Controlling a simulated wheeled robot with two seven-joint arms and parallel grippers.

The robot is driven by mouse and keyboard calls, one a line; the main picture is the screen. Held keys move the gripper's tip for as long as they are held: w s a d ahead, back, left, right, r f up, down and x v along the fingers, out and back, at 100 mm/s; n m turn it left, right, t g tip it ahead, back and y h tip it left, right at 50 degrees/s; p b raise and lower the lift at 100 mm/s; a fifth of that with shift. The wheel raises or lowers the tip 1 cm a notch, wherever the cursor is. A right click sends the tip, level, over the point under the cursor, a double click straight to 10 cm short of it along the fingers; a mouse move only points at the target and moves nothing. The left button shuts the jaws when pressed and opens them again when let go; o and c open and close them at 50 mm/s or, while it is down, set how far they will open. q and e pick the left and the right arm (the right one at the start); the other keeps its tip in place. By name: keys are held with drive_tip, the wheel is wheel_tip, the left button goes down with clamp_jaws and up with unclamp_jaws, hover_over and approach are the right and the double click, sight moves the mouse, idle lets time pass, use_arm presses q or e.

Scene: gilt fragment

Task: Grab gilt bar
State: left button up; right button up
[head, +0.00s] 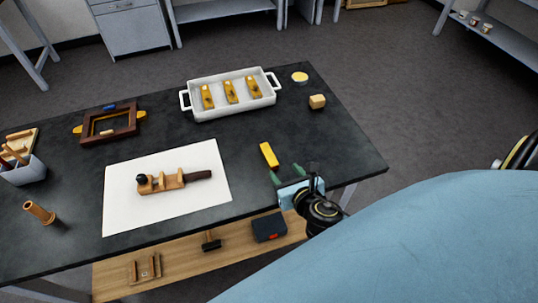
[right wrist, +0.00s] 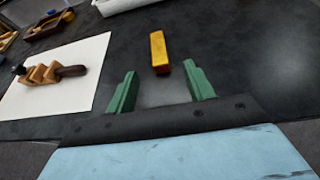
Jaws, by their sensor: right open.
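A yellow gilt bar (head: 269,155) lies on the dark table, right of the white sheet. It also shows in the right wrist view (right wrist: 159,53), just beyond and between the fingertips. My right gripper (head: 287,177) is at the table's front edge, close to the near end of the bar. Its green fingers (right wrist: 161,82) are spread apart, with nothing between them. The bar and the fingers look apart. My left gripper is not in view.
A white sheet (head: 120,205) carries a wooden holder with a dark-handled tool (head: 175,181). A white tray (head: 217,108) with several yellow pieces stands behind. A small tan block (head: 317,101) and a yellow disc (head: 300,77) lie back right. A wooden frame (head: 109,124) lies left.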

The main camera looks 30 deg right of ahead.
sight(269, 154)
drive_tip(key=x, duration=0.8)
drive_tip(key=shift+w+b, duration=0.15)
drive_tip(key=shift+b, duration=0.25)
drive_tip(key=x, duration=0.5)
drive_tip(key=shift+a+b, duration=0.15)
drive_tip(key=shift+b, duration=0.25)
drive_tip(key=shift+r, duration=0.1)
